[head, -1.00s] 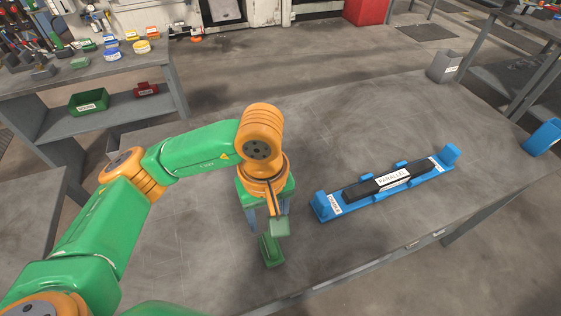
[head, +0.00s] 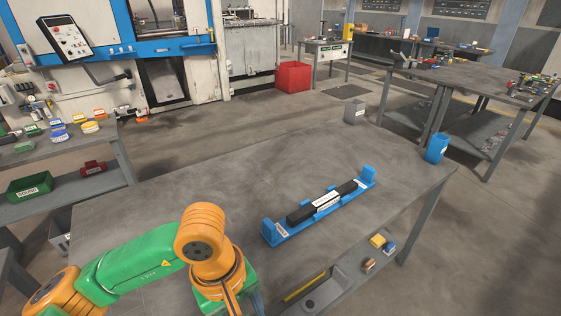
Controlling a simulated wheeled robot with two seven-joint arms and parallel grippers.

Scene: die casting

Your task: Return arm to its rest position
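My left arm, green and orange, comes in from the bottom left. Its wrist is above the near part of the grey table (head: 390,240). My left gripper (head: 240,301) is at the bottom edge, with its fingertips cut off, so its opening and anything in it are hidden. It is left of and nearer than a blue holder (head: 276,236), and apart from it. A black bar with a white label (head: 327,201) lies in the holder. My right gripper is not in view.
A blue bin (head: 436,149) and a grey bin (head: 354,111) stand near the table's far edges. Small parts (head: 377,241) lie on the shelf below the front edge. A side bench (head: 70,146) stands left. The table's middle left is clear.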

